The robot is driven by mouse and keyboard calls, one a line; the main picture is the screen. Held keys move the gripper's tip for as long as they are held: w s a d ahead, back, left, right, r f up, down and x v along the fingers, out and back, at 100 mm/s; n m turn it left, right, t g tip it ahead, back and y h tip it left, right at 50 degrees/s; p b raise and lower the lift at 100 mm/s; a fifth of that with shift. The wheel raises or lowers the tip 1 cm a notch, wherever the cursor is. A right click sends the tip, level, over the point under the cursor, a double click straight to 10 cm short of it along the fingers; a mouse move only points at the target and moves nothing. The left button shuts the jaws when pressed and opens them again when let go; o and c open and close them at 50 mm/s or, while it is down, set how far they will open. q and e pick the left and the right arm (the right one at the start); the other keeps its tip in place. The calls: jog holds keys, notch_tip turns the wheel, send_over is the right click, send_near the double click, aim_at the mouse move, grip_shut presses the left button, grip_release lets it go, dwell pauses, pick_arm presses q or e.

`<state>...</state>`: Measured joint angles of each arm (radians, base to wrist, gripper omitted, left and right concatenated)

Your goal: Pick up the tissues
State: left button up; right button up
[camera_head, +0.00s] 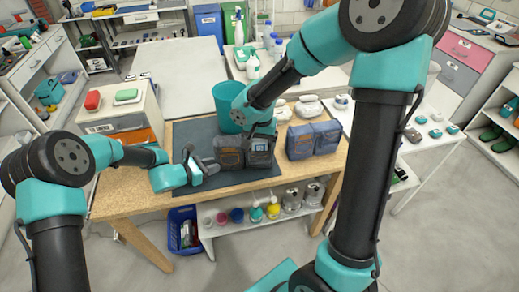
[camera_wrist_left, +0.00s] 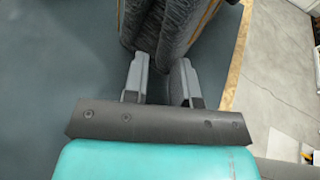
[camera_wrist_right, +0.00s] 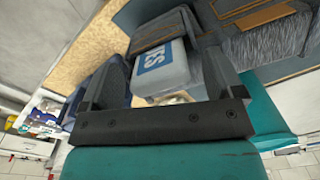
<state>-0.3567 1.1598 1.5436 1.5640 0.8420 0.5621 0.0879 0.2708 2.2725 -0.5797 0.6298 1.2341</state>
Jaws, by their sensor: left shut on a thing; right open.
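A grey two-part fabric bag with brown trim (camera_head: 229,157) lies on the dark mat at the middle of the table. A white pack with a blue lettered label, likely the tissues (camera_wrist_right: 165,70), sits in the bag's right part. It shows small in the head view (camera_head: 260,147). My left gripper (camera_head: 203,166) is shut on the bag's left edge; its fingers in the left wrist view (camera_wrist_left: 160,75) meet the grey fabric (camera_wrist_left: 165,25). My right gripper (camera_head: 262,128) is above the bag. Its open fingers (camera_wrist_right: 160,82) are on either side of the pack.
A blue denim bag (camera_head: 313,140) lies just right on the table. A teal bin (camera_head: 227,106) stands behind the bag. White rounded items (camera_head: 308,106) are at the back right. A drawer unit (camera_head: 120,110) stands at the left. The table's front left is bare.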

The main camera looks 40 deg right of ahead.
pick_arm(q)
jog(key=shift+f, duration=0.1)
pick_arm(e)
jog(key=shift+c, duration=0.4)
jog(key=c, duration=0.9)
pick_arm(q)
grip_shut()
pick_arm(e)
notch_tip(320, 180, up, 10)
jog(key=shift+r, duration=0.1)
pick_arm(q)
jog(key=o, duration=0.6)
grip_release()
jog(key=shift+c, duration=0.2)
